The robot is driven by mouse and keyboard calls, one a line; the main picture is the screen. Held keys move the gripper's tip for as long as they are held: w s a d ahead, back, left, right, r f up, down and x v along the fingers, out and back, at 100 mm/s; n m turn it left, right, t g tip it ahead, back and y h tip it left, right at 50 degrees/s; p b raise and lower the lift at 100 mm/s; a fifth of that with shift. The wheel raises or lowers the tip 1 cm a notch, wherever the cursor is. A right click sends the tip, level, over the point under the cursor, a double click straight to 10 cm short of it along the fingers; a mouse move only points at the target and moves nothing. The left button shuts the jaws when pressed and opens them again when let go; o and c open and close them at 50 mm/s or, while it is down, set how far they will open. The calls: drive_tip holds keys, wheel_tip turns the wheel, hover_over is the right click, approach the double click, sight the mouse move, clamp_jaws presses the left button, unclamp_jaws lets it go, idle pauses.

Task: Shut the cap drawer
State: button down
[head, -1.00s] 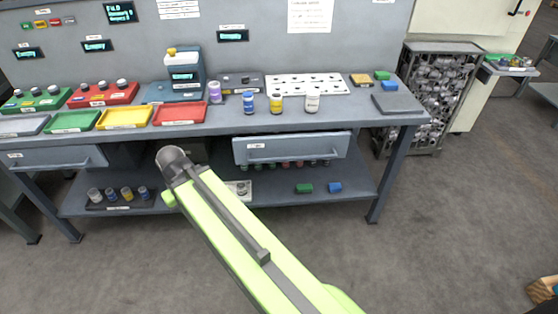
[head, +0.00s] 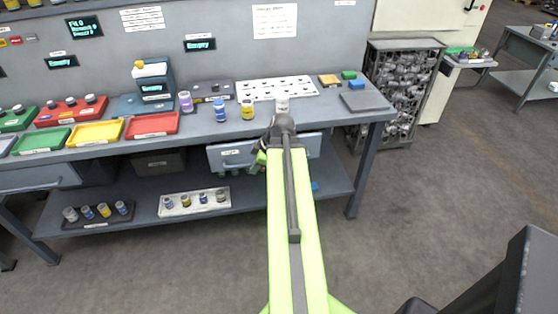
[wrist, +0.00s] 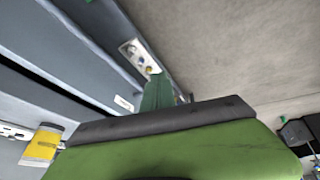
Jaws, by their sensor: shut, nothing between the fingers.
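A grey-blue drawer (head: 230,156) with a bar handle and a small white label hangs under the bench top, its front standing out from the bench. I cannot read the label, so I cannot confirm it is the cap drawer. My arm crosses the drawer's right part and hides some of it. My gripper (head: 268,148) is in front of that part; whether it touches is unclear. In the wrist view my gripper (wrist: 158,92) is shut and empty, beside a long grey front with a white label (wrist: 123,103).
A second drawer (head: 35,178) sits at the left. The bench top (head: 190,130) holds coloured trays and several small jars; a yellow jar (wrist: 42,143) shows in the wrist view. The lower shelf (head: 145,205) carries a white tray (head: 195,210) of jars. Grey floor in front is open.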

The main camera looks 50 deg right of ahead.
drive_tip(key=s+d+r+n+t+h, duration=0.2)
drive_tip(key=s+d, duration=0.7)
drive_tip(key=d, duration=0.3)
drive_tip(key=w+d+r+b+x, duration=0.1)
drive_tip(key=b+x, duration=0.7)
drive_tip(key=x, duration=0.4)
drive_tip(key=shift+w+d+b, duration=0.2)
drive_tip(key=shift+w+b, duration=0.15)
drive_tip(key=shift+w, duration=0.1)
drive_tip(key=w+d, duration=0.3)
drive_tip(key=shift+w, duration=0.25)
drive_tip(key=shift+a, duration=0.1)
